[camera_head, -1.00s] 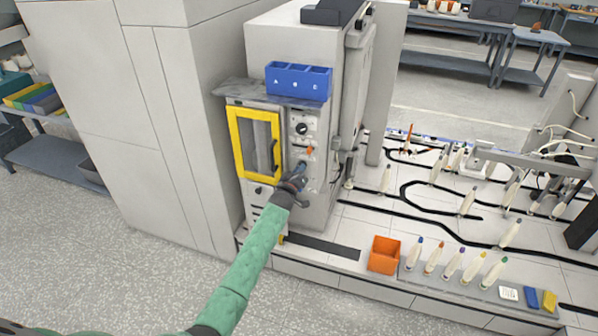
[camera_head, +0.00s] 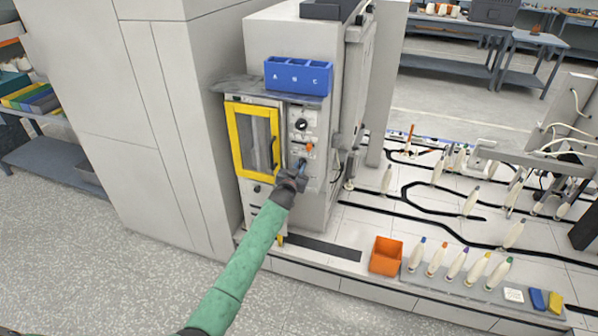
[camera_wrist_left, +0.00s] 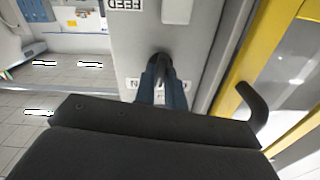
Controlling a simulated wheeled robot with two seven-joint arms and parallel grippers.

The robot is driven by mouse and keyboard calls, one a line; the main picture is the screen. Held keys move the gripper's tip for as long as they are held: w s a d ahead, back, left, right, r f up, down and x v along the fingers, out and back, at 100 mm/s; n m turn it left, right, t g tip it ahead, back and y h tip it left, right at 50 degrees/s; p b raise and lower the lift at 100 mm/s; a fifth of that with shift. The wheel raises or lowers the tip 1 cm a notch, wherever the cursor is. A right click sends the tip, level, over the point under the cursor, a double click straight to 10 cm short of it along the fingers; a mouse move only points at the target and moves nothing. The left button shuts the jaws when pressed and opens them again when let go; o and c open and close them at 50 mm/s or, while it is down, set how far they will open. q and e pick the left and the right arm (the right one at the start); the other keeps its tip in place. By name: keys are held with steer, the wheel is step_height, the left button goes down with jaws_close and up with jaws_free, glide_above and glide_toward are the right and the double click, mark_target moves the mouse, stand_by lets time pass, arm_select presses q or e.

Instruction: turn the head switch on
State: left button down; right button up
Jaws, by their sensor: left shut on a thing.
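The machine's control panel (camera_head: 311,119) is a grey strip to the right of the yellow-framed door (camera_head: 233,142). It carries a black round dial (camera_head: 302,125) and an orange switch part (camera_head: 309,147). My left gripper (camera_head: 302,166) is at the panel below these. In the left wrist view, its blue-grey fingers (camera_wrist_left: 161,86) are shut on a dark switch knob (camera_wrist_left: 160,58) standing out from the panel. An upside-down FEED label (camera_wrist_left: 124,5) shows above. The label by the knob is partly hidden, so I cannot read it. My right gripper is not in view.
A curved black door handle (camera_wrist_left: 252,105) is close to the gripper's right in the left wrist view. An orange box (camera_head: 386,257) and several bobbins stand on the white bench to the right.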

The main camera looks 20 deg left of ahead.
arm_select(q)
steer(key=shift+f+m+b, duration=0.1)
steer(key=shift+m+b, duration=0.8)
steer(key=shift+m, duration=2.2)
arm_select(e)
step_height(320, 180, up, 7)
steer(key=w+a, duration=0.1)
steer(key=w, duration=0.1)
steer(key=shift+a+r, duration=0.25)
arm_select(q)
steer(key=c, duration=1.5)
jaws_free()
steer(key=shift+o, duration=0.2)
